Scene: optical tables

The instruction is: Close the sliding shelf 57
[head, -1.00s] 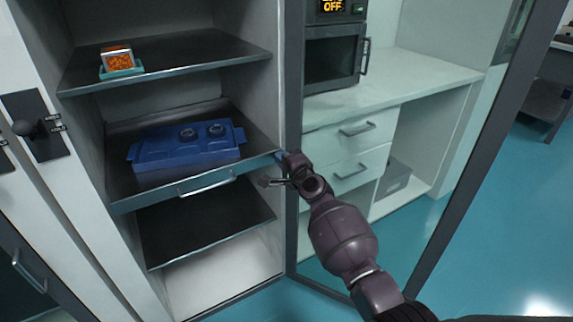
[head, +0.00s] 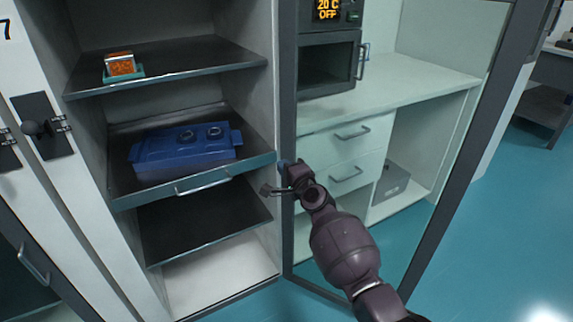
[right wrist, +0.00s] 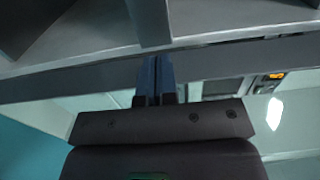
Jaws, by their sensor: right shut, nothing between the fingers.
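The sliding shelf (head: 145,197) is the middle tray in the open cabinet. It has a grey front edge and a bar handle (head: 203,182), and its front seems to stand a little out past the shelf below. A blue lidded box (head: 185,153) lies on it. My right gripper (head: 284,165) is shut and empty, just right of the shelf's right front corner, by the cabinet's frame. I cannot tell whether it touches. In the right wrist view its blue fingertips (right wrist: 156,68) are together, close to a grey edge. My left gripper is not in view.
The upper shelf (head: 215,60) holds a small orange-and-white item (head: 121,65). A lower shelf (head: 200,225) is empty. The glass door's frame (head: 455,165) stands open on the right. Behind it are a counter (head: 400,88) with an oven-like device (head: 328,65) and drawers.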

